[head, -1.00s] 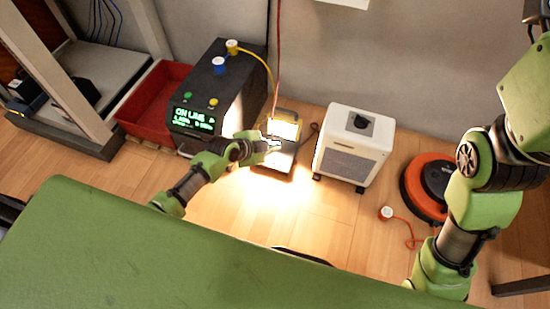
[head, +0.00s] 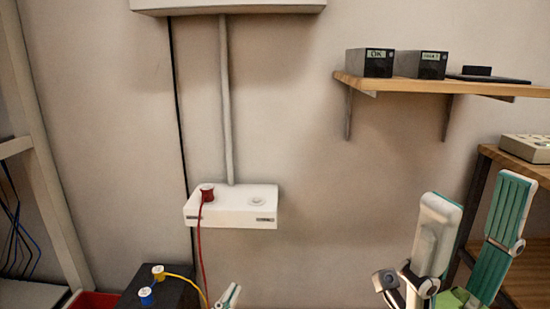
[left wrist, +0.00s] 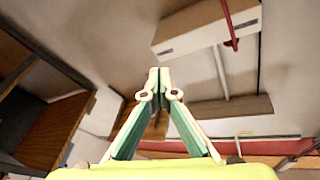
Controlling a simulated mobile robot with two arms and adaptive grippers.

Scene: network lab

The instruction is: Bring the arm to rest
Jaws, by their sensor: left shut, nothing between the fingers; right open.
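My left gripper (head: 228,297) shows only as a small white and green tip at the bottom edge of the head view. In the left wrist view its two fingers meet at their tips (left wrist: 160,82), shut with nothing between them. My right gripper (head: 478,192) stands upright at the lower right of the head view, its two green-padded fingers spread apart and empty. Most of both arms is out of the head view.
A white wall outlet box (head: 230,218) holds a red plug (head: 207,193) with a red cord. A dark unit (head: 170,292) with blue and yellow plugs is below. A wooden shelf (head: 430,86) bears dark boxes. A wooden rack (head: 478,205) is behind my right gripper.

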